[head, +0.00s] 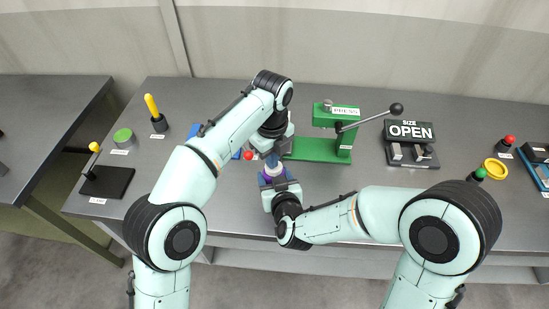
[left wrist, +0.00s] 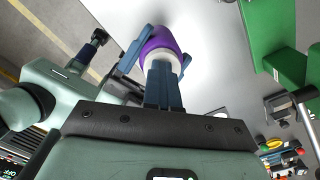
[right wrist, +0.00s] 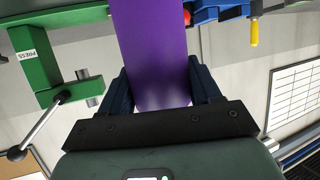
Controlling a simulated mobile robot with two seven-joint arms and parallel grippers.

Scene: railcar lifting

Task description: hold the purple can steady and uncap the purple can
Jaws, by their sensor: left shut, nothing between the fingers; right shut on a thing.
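The purple can (left wrist: 152,45) has a white cap (left wrist: 178,58) on its end in the left wrist view. In the right wrist view the can (right wrist: 150,50) fills the space between the fingers of my right gripper (right wrist: 162,88), which is shut on it. In the head view my right gripper (head: 273,181) holds it near the table's front, mostly hidden by the hands. My left gripper (head: 271,158) is shut and empty. Its closed fingers (left wrist: 161,72) are in front of the cap in the left wrist view; I cannot tell whether they touch it.
A green press (head: 316,150) stands just right of the hands, its lever pointing right. A red ball (head: 249,155) and blue parts (head: 196,129) lie behind my left arm. The table's front edge is close.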

